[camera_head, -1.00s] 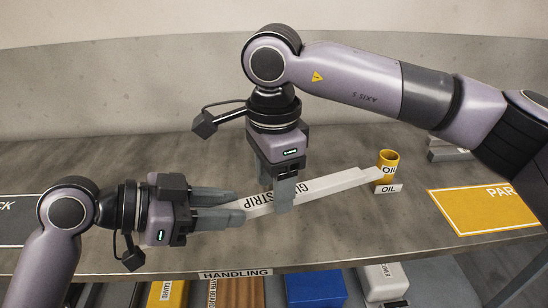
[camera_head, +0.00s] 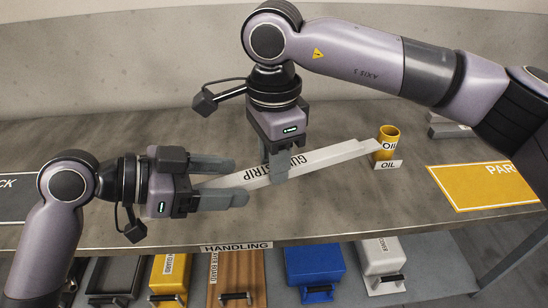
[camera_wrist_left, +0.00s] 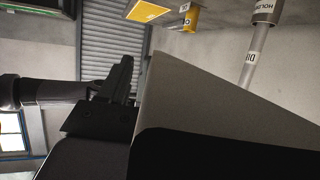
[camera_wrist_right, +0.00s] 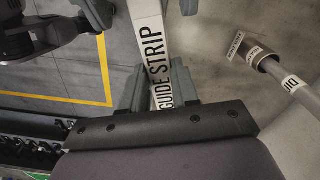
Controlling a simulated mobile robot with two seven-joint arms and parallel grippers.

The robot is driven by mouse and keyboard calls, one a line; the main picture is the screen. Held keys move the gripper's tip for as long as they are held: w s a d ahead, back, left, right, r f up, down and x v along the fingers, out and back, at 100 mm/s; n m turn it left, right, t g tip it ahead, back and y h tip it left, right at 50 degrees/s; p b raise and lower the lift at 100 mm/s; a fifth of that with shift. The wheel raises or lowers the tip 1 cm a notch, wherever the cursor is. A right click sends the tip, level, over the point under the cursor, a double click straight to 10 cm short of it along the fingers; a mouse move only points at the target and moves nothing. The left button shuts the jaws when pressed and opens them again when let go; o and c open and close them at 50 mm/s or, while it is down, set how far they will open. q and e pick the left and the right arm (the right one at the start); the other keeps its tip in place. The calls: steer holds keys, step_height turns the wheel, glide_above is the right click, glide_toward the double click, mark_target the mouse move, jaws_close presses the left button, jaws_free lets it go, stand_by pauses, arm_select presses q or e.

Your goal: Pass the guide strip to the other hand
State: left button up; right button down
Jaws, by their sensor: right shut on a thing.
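The guide strip (camera_head: 335,158) is a long pale bar with black lettering, held above the bench and slanting up to the right. My right gripper (camera_head: 277,176) points down and is shut on it near its middle. The right wrist view also shows the strip (camera_wrist_right: 147,25) between the right fingers. My left gripper (camera_head: 240,180) is open, its fingers spread on either side of the strip's left end. I cannot tell whether either left finger touches it. In the left wrist view a large grey surface fills much of the picture, and the grip is unclear there.
A yellow oil cup (camera_head: 388,137) with an OIL label stands near the strip's right end. A yellow marked area (camera_head: 470,190) lies at the right of the bench. Grey blocks (camera_head: 448,124) stand behind. Below the front edge are several bins, one blue (camera_head: 312,264).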

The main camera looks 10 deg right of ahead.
arm_select(q)
steer(key=shift+a, duration=0.1)
steer(key=v, duration=1.1)
steer(key=shift+a+r, duration=0.15)
steer(key=shift+r, duration=0.05)
steer(key=shift+a, duration=0.15)
steer(key=w+a+f+n+t+y, duration=0.2)
steer(key=w+a+f+n+t, duration=0.1)
steer(key=w+f+n+t, duration=0.35)
steer(key=s+a+f+n+y, duration=0.1)
steer(key=a+f+y, duration=0.1)
steer(key=f, duration=0.4)
steer(key=s+a+f+n+t+y, duration=0.1)
steer(key=s+f+n+y, duration=0.1)
steer(key=f, duration=0.5)
steer(key=s+a+f+n+t+y, duration=0.1)
steer(key=a+f+n+y, duration=0.1)
steer(key=f, duration=0.5)
steer(key=shift+s+a+t+y, duration=0.25)
steer(key=shift+s+a+y, duration=0.1)
steer(key=shift+y, duration=0.45)
steer(key=s+d+f+n+g+y, duration=0.1)
steer(key=s+d+f+g, duration=0.1)
steer(key=s+f, duration=0.8)
steer(key=shift+s+d+f, duration=0.15)
steer(key=shift+s+d, duration=0.1)
steer(key=shift+s, duration=0.3)
